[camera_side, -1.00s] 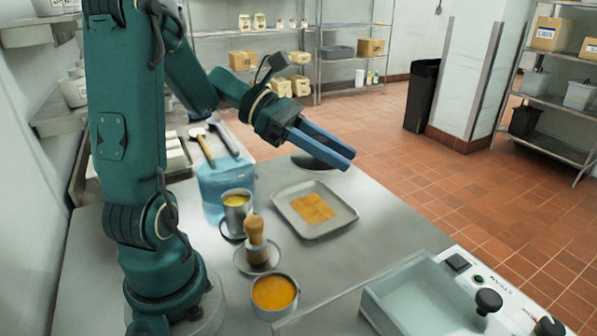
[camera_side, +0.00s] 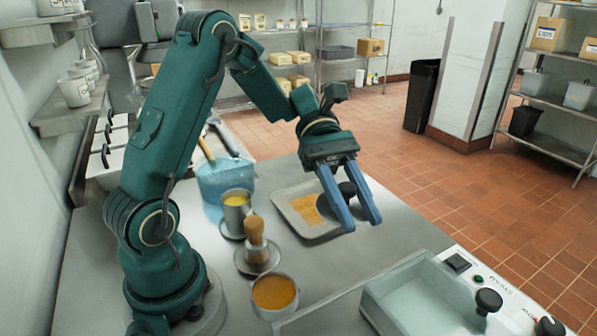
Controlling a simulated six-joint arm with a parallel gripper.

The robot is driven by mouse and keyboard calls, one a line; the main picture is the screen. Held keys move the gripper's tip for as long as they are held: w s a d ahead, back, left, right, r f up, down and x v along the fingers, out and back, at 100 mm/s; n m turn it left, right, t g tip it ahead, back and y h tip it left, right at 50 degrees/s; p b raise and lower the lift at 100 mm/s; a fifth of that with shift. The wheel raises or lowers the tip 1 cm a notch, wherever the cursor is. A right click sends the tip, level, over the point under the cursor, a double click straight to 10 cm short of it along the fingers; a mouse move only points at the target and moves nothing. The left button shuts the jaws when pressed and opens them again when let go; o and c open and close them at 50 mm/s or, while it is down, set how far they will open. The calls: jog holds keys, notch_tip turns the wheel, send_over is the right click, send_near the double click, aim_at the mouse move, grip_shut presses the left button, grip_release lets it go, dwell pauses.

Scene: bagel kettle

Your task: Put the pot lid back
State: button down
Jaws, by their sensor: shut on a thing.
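My gripper (camera_side: 361,226) hangs over the right edge of the tray, its two blue fingers slanting down towards the camera. A small dark round thing (camera_side: 348,189) shows between the fingers and is gripped there; it looks like the pot lid, partly hidden by the fingers. I cannot tell how far it is above the table. A metal pot with orange contents (camera_side: 273,293) stands uncovered at the front of the table. A metal cup with yellow contents (camera_side: 237,208) stands uncovered further back. I cannot tell which vessel the lid fits.
A tray (camera_side: 323,233) with golden squares lies under my gripper. A wooden-handled tool (camera_side: 255,234) stands on a small dish between cup and pot. A blue translucent tub (camera_side: 221,182) is behind them. A basin of pale liquid (camera_side: 425,300) with black knobs is at front right.

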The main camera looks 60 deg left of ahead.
jog(key=s+d+f+m+g+y, duration=0.1)
jog(key=s+d+f+m+g, duration=0.1)
jog(key=s+d+f, duration=0.2)
jog(key=s+d+f+m+g+y, duration=0.1)
jog(key=s+d+f+m+g, duration=0.1)
jog(key=d, duration=0.6)
jog(key=s+d+f+m+g+y, duration=0.1)
jog(key=s+d+f+m+g, duration=0.2)
jog(key=s+d+f, duration=0.3)
jog(key=shift+s+d+f+y, duration=0.15)
jog(key=shift+s+y, duration=0.25)
jog(key=shift+s, duration=0.3)
jog(key=shift+f, duration=2)
jog(key=shift+f, duration=0.15)
jog(key=c, duration=0.6)
grip_release()
